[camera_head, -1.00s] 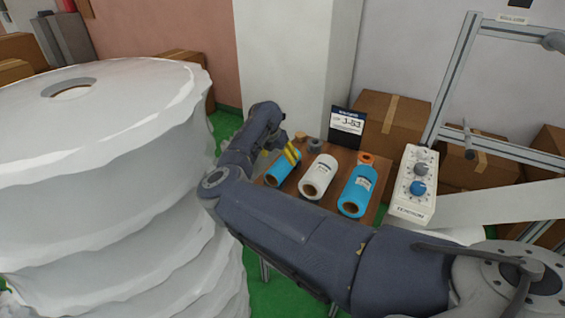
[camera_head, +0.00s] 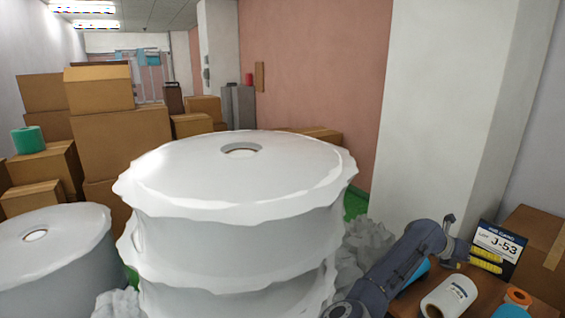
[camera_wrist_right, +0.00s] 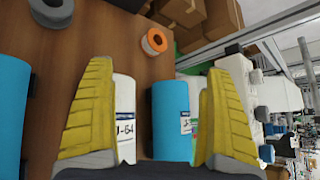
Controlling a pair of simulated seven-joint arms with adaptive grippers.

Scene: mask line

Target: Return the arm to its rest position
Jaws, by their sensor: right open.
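My right arm enters the head view at the lower right. My right gripper (camera_head: 486,260) has yellow fingers and is open, above or beside the small brown table (camera_head: 478,297). In the right wrist view the spread fingers (camera_wrist_right: 158,66) hold nothing between them. Beyond them are a white roll (camera_wrist_right: 124,120) with a label and a blue roll (camera_wrist_right: 171,118). Another blue roll (camera_wrist_right: 14,105) is at the left edge. In the head view the white roll (camera_head: 449,298) lies in front of the gripper. A bit of blue shows behind my arm. My left gripper is not in view.
A stack of big white wrapped rolls (camera_head: 240,195) stands left of my right arm. A J-53 sign (camera_head: 496,245) and an orange ring (camera_head: 518,297) are by the table's far side. Cardboard boxes (camera_head: 120,140) fill the back left. A white pillar (camera_head: 440,110) stands behind.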

